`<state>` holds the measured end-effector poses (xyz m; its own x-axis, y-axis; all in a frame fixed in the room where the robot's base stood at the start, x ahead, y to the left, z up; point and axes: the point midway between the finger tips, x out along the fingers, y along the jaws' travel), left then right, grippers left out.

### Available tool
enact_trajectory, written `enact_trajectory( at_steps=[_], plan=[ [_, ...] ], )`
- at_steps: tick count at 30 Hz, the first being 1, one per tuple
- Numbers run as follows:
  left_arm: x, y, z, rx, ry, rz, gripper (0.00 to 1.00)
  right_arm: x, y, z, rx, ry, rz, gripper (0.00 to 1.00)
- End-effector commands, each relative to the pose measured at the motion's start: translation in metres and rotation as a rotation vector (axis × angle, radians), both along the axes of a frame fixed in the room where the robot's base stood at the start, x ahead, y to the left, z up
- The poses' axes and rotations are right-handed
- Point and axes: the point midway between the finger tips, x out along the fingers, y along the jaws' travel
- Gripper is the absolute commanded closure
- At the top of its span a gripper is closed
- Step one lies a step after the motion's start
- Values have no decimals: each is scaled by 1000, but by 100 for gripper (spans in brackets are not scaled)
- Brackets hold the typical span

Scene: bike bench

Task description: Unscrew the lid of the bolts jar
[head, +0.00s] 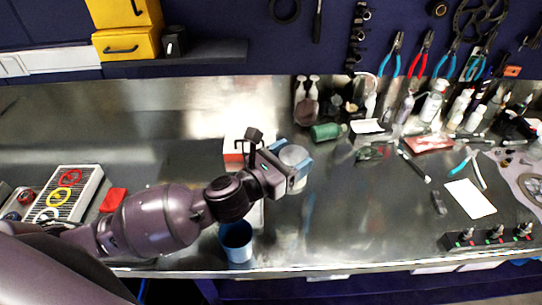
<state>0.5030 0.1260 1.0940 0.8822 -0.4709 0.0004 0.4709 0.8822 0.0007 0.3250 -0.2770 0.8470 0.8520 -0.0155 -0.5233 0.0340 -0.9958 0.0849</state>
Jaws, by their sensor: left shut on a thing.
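A round jar with a pale grey-white top (293,155) stands on the metal bench in the middle of the head view. I take it to be the bolts jar; no label or contents can be read. My left gripper (290,156) reaches it from the left and is shut on it, with blue parts showing at two sides of the round top. The gripper body hides the jar's near side, so I cannot tell how the lid sits on it. My right gripper is not in view.
A blue cup (236,243) stands below my left wrist near the bench's front edge. A green can (327,132) lies to the right of the jar. Bottles and tools crowd the back right. A tray of coloured rings (64,196) is at left.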

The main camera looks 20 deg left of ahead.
Motion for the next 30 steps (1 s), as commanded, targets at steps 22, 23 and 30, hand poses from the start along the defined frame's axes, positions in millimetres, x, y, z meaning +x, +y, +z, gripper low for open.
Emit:
enact_trajectory(
  at_steps=[22, 23, 30],
  plan=[
    [14, -91, 28, 2, -3, -537, 90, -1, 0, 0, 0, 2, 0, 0],
    [14, -94, 29, 1, -2, -552, 90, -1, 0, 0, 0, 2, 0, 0],
    [15, -103, 31, 0, 0, -604, 100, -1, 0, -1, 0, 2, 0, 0]
  ],
)
